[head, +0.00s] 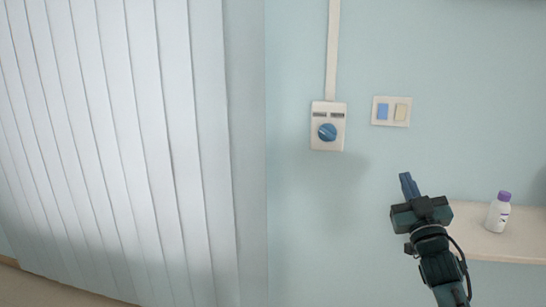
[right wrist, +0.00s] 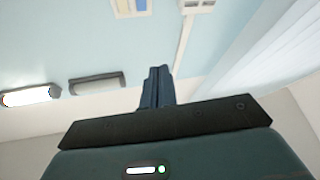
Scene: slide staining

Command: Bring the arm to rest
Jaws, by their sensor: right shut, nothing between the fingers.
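My right gripper (head: 408,186) is in the lower right of the head view, raised in front of the pale blue wall, with its fingers pointing up. The fingers are together with nothing between them. In the right wrist view the shut fingers (right wrist: 157,86) stand up in the middle of the picture. My left gripper is in neither view.
A control box with a blue knob (head: 327,132) and a switch plate (head: 391,111) are on the wall. A shelf (head: 470,245) holds a white bottle with a purple cap (head: 499,212), right of my gripper. Vertical blinds (head: 120,140) cover the left.

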